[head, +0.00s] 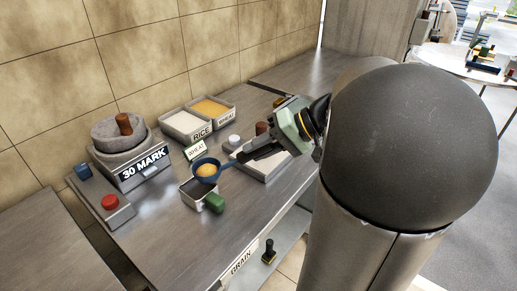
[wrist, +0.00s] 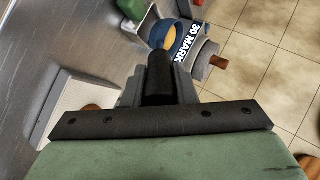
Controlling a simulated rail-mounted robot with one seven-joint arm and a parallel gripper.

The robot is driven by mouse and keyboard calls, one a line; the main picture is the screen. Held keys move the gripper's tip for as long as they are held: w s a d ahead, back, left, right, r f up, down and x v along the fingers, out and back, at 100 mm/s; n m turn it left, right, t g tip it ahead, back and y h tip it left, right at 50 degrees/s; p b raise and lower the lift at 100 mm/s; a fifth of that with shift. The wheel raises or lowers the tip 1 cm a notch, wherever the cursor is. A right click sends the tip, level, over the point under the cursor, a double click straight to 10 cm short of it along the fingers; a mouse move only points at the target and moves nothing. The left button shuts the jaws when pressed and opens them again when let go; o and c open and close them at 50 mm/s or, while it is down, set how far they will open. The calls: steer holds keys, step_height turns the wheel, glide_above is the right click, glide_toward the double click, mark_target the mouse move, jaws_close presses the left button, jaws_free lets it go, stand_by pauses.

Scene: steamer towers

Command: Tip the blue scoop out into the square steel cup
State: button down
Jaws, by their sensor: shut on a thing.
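The blue scoop (head: 205,162) holds a rounded heap of yellow grain; it also shows in the wrist view (wrist: 186,30). My gripper (head: 246,154) is shut on the scoop's dark handle (wrist: 159,70). The scoop's bowl looks about level, with its grain still inside. The square steel cup (head: 187,200) with a green handle (head: 214,203) stands on the steel counter, just below and in front of the bowl. The bowl overlaps the cup's back edge in the head view. The inside of the cup looks dark and is partly hidden.
Behind are a rice tray (head: 186,126), a wheat tray (head: 212,108) and a small wheat sign (head: 196,150). A stone mill (head: 119,137) marked "30 MARK" stands left, near a red button (head: 110,202) and blue block (head: 83,171). The counter's front edge is close to the cup.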

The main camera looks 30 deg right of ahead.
step_height(320, 180, down, 2)
steer(key=shift+f+b, duration=0.1)
steer(key=shift+b, duration=0.65)
steer(key=p, duration=0.1)
steer(key=r, duration=0.1)
steer(key=r+h+p, duration=0.1)
steer(key=shift+w+a+r+g+p, duration=0.25)
steer(key=shift+a+g+p, duration=0.05)
steer(key=shift+a, duration=0.1)
steer(key=r+h+p, duration=0.1)
steer(key=p, duration=0.1)
steer(key=a+r+g+h+p, duration=0.1)
steer(key=p, duration=0.1)
steer(key=w+a+r+p, duration=0.1)
steer(key=p, duration=0.1)
steer(key=shift+w+r+g+h, duration=0.1)
steer(key=shift+r+g+h, duration=0.2)
steer(key=shift+r+h, duration=0.1)
steer(key=a+h+p, duration=0.1)
steer(key=p, duration=0.1)
steer(key=w+a+r+g+h+p, duration=0.1)
steer(key=p, duration=0.1)
steer(key=w+a+r+g+h+p, duration=0.1)
steer(key=a+p, duration=0.1)
steer(key=p, duration=0.1)
steer(key=shift+w+r+h, duration=0.15)
steer(key=shift+r+h, duration=0.1)
steer(key=shift+h, duration=0.15)
